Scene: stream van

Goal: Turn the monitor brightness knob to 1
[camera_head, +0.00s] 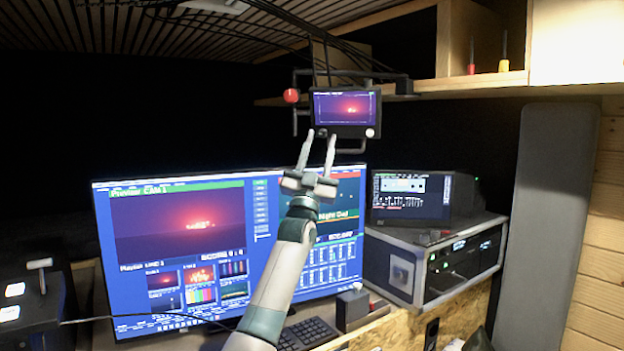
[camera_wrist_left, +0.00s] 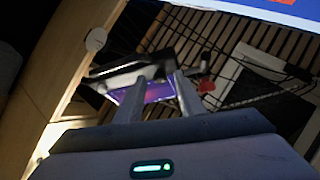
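The small monitor (camera_head: 345,108) hangs below the upper shelf, its screen lit with a purple and red picture. A small pale round knob (camera_head: 370,133) sits at the lower right corner of its frame. My left gripper (camera_head: 321,135) is raised with its fingers apart and nothing between them. Its tips are near the monitor's lower left edge, to the left of the pale knob; contact cannot be told. In the left wrist view the monitor (camera_wrist_left: 158,92) shows beyond the open fingers; the knob cannot be made out there. My right gripper is not seen.
A red ball-ended lever (camera_head: 291,96) is just left of the small monitor. A large screen (camera_head: 180,225) stands below, behind my left arm. A rack case (camera_head: 395,265) carrying another display (camera_head: 405,200) is at right. Cables (camera_head: 330,50) hang above.

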